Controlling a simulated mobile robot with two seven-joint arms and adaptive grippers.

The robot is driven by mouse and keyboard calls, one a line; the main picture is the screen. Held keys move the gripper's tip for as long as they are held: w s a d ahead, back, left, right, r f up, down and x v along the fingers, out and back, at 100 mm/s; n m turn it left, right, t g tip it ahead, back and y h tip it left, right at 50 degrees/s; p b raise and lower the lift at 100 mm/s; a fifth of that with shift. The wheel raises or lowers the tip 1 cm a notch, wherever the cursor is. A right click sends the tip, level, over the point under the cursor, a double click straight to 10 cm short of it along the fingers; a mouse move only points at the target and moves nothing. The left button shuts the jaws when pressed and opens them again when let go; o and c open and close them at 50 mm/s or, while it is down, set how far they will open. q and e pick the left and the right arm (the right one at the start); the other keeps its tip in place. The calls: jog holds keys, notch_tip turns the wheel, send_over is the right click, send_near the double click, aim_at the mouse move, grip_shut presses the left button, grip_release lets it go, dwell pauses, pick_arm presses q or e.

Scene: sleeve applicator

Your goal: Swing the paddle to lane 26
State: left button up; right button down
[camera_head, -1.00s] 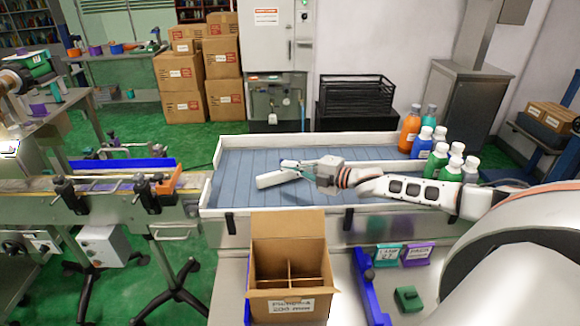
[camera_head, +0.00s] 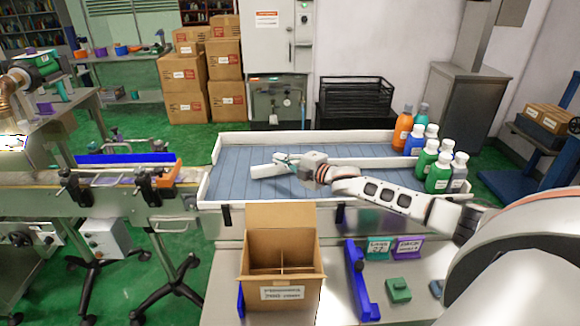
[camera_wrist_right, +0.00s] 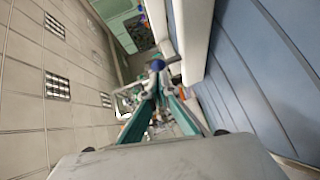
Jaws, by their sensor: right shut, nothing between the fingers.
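A teal sign (camera_head: 378,248) on the front ledge has lettering too small to read surely. My left gripper is not in view.
Several bottles (camera_head: 437,172) stand at the bed's right end. White side rails (camera_head: 300,137) bound the bed. An open carton (camera_head: 283,275) stands in front, by a blue bracket (camera_head: 361,280), a purple sign (camera_head: 408,246) and a green block (camera_head: 398,290).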

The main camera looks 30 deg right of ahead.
aim_at(276, 152)
jog(key=shift+w+a+m+h, duration=0.2)
jog(key=shift+w+m+h, duration=0.2)
jog(key=shift+h, duration=0.2)
jog(key=shift+w+m+h, duration=0.2)
jog(key=shift+m+h, duration=0.2)
jog(key=shift+w+f+m+h, duration=0.15)
jog(key=shift+w+m+h, duration=0.65)
jog(key=shift+h, duration=0.3)
jog(key=w+m+h, duration=0.1)
jog(key=w+h+b, duration=0.1)
jog(key=h, duration=0.1)
jog(key=shift+d+m, duration=0.3)
jog(key=shift+m, duration=0.1)
jog(key=shift+w+d+m+h+b, duration=0.3)
jog(key=shift+w+d+h+b, duration=0.1)
jog(key=shift+h, duration=0.1)
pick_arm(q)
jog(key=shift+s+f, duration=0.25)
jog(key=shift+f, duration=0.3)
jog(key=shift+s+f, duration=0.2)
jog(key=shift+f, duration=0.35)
pick_arm(e)
jog(key=shift+w+d, duration=0.15)
jog(key=shift+w, duration=0.2)
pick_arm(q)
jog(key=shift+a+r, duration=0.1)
